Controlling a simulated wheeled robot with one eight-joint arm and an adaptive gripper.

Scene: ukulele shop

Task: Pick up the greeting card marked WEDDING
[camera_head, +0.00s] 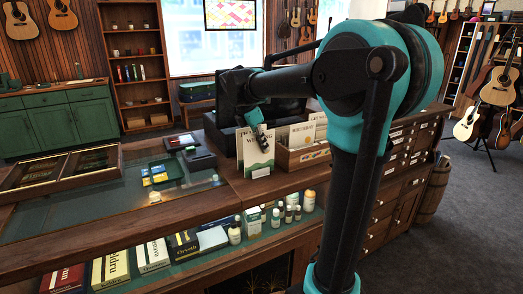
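My gripper (262,138) points down at the top edge of an upright cream card (257,158) with a small green leaf print. The gripper overlaps the card's upper part, and its fingers are too small and dark to tell whether they are open or closed on it. The card stands in front of the left end of a wooden card box (302,158). Another white card (302,136) stands in the box, with more cards behind it. The lettering on the cards is too small to read surely, so I cannot tell which is marked WEDDING.
A glass-topped display counter (110,212) runs to the left, with a small dark device (199,159) near the cards. Bottles (234,235) and boxes stand on the shelf below. A drawer cabinet (400,150) is at the right. Guitars (467,125) stand beyond open carpet.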

